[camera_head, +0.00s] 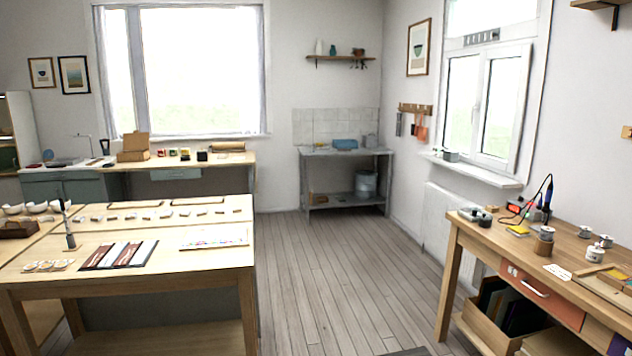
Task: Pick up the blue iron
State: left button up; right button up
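A blue iron (548,193) with a slim handle stands upright, slightly tilted, on the wooden workbench (484,237) at the right. A dark cable arches up from its top and down to the left. A small unit with a red front (515,207) is beside it. What holds the iron's lower end is too small to make out. Neither of my grippers is in view, and nothing is seen touching the iron.
Small jars (595,253), a wooden cup (543,245) and a yellow pad (517,231) share the right bench. A wide table (200,265) with laid-out pieces stands at the left.

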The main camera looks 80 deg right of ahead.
aim_at(550, 188)
jog(key=z, duration=2.35)
jog(key=i+l+z, duration=0.15)
jog(key=l+z, duration=0.25)
jog(key=i+l+z, duration=0.15)
jog(key=z, duration=0.25)
jog(key=i+l+z, duration=0.2)
jog(key=z, duration=0.2)
jog(key=i+l+z, duration=0.2)
jog(key=z, duration=0.2)
jog(key=i+l, duration=0.2)
jog(key=i, duration=0.35)
